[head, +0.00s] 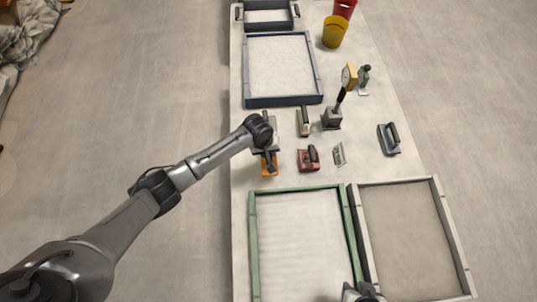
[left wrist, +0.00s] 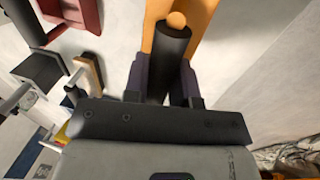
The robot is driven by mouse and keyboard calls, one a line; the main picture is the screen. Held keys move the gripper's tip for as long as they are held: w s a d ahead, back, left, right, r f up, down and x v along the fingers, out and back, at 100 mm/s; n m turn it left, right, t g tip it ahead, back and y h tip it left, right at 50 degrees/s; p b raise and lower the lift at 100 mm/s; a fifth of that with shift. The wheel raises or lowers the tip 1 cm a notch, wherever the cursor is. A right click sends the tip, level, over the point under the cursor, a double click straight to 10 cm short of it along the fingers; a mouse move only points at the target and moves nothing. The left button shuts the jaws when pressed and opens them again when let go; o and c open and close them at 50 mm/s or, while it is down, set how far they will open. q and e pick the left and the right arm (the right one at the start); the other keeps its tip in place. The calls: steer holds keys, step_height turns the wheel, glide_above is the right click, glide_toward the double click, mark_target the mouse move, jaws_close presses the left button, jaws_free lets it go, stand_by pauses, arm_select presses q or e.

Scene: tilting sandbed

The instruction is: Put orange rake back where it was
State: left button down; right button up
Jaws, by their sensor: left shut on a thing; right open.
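The orange rake (head: 269,166) is at the left side of the table, between the blue-framed tray and the green-framed tray. My left gripper (head: 268,150) is over it and shut on its dark handle. In the left wrist view the orange rake (left wrist: 205,18) shows at the top, with its dark handle (left wrist: 172,55) between the two fingers of my left gripper (left wrist: 166,80). Whether the rake touches the table I cannot tell. My right gripper (head: 362,292) is only partly in view at the bottom edge of the head view, over the frames of the front trays, and is open.
The blue tray (head: 284,101) and green tray (head: 253,240) bound the space.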

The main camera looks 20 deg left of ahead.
arm_select(q)
step_height(320, 180, down, 3)
steer(key=shift+f, duration=0.15)
stand_by(0.3)
steer(key=c, duration=0.9)
jaws_free()
steer(key=shift+f, duration=0.15)
steer(key=shift+c, duration=0.2)
steer(key=shift+r, duration=0.3)
step_height(320, 180, up, 12)
steer(key=s+a+p, duration=0.1)
steer(key=a, duration=0.1)
steer(key=shift+f, duration=0.25)
